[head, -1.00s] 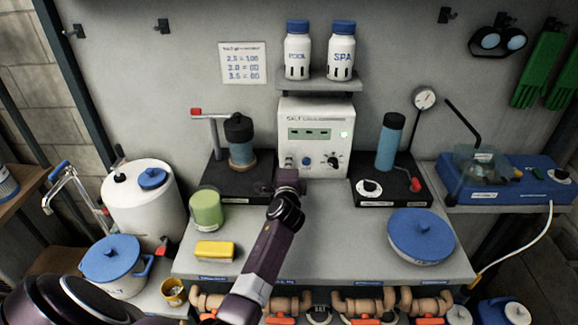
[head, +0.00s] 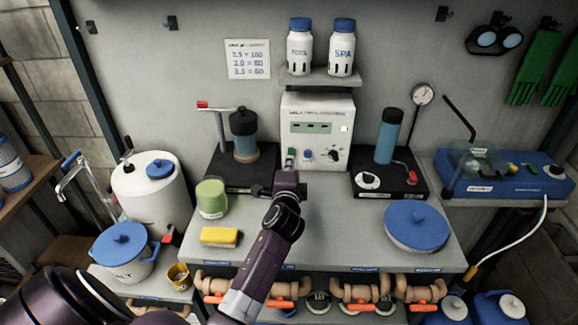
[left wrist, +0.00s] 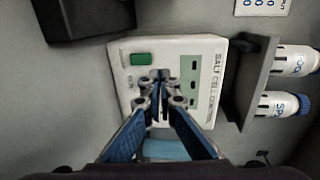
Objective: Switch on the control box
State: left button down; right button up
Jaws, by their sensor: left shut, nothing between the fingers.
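The control box (head: 318,117) is a white box with salt cell lettering, standing at the back of the bench under a small shelf. My left gripper (head: 290,168) is in front of the box's lower left, just below the switch. Its blue fingers (left wrist: 160,76) are shut and empty. I cannot tell whether they touch the box. My right gripper is out of view.
A black stand with a blue-grey cylinder (head: 245,143) is left of the box. Another with a blue bottle (head: 387,137) is right. A green jar (head: 211,198), yellow sponge (head: 221,237) and blue lid (head: 417,226) lie on the bench.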

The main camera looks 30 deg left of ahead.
pick_arm(q)
jog(key=s+d+r, duration=0.2)
jog(key=s, duration=0.1)
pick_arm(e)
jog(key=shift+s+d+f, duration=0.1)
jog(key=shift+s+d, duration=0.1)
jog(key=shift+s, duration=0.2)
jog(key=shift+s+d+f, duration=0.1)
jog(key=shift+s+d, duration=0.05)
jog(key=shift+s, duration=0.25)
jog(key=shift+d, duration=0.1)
pick_arm(q)
jog(key=shift+f, duration=0.1)
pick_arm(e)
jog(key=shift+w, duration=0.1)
